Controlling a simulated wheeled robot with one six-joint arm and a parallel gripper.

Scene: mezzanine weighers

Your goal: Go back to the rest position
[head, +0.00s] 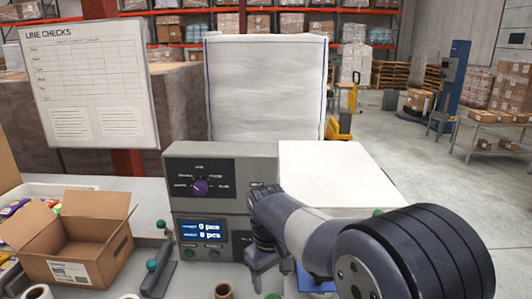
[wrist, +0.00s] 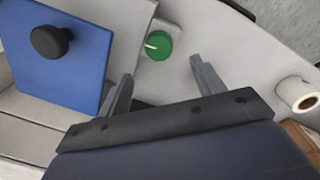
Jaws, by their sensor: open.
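My arm reaches in from the lower right of the head view. My gripper (head: 268,274) hangs low in front of the weigher (head: 222,160), just right of its display. In the wrist view my gripper (wrist: 160,85) has its two fingers well apart, with nothing between them. A green round knob with a pale mark (wrist: 158,46) lies beyond the fingers. A blue plate with a black knob (wrist: 75,60) is to their left. My arm hides part of the weigher's lower right side in the head view.
The weigher has a purple dial (head: 200,187) and a lit display (head: 208,231). An open cardboard box (head: 88,242) and a lever with green balls (head: 158,262) stand left. A white roll (wrist: 298,94) is right in the wrist view. Floor at the right back is partly clear.

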